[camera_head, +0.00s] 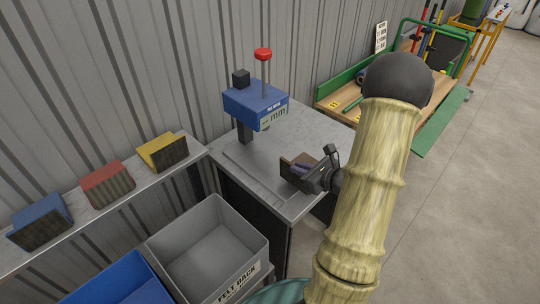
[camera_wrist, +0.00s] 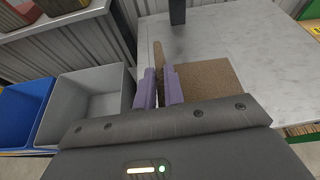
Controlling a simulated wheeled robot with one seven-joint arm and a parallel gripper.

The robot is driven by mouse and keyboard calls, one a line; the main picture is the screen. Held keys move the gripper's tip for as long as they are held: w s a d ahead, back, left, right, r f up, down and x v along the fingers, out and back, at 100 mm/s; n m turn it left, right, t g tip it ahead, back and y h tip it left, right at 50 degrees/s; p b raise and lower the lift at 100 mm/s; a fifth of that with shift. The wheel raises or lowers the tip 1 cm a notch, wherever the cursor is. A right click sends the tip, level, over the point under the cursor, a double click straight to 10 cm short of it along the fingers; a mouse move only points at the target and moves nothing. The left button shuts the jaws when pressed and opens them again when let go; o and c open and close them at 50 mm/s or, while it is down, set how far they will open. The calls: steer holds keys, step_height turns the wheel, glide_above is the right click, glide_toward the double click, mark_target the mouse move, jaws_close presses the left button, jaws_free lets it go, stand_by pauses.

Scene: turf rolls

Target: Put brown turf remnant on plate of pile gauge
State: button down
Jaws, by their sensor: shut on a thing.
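The brown turf remnant (camera_head: 287,173) is held by my gripper (camera_head: 300,171) near the right front of the pile gauge's bench. In the wrist view my gripper's purple fingers (camera_wrist: 159,88) are shut on an upright brown strip (camera_wrist: 158,54). A flat brown square (camera_wrist: 206,78) spreads to its right; I cannot tell whether it joins the strip. The pile gauge (camera_head: 256,104) has a blue head with an mm display, a red knob and a dark post. Its grey plate (camera_head: 246,171) is bare, left of the remnant. Clearance below the remnant is unclear.
A grey bin (camera_head: 206,240) and a blue bin (camera_head: 118,281) stand at the front left. A wooden bench with green edges (camera_head: 345,95) stands behind right. My arm covers the right middle.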

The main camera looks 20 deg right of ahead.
mark_target(288, 161)
steer(key=w+a+p, duration=0.2)
steer(key=w, duration=0.5)
steer(key=w+a+p, duration=0.2)
steer(key=w+a, duration=0.1)
steer(key=w, duration=0.5)
steer(key=shift+w, duration=0.25)
steer(key=shift+a+f, duration=0.1)
steer(key=shift+f+p, duration=0.45)
steer(key=shift+f, duration=1.2)
steer(key=c, duration=1.5)
jaws_free()
steer(key=shift+s, duration=0.1)
steer(key=b+v, duration=0.2)
steer(key=v, duration=1)
steer(key=shift+r, duration=0.1)
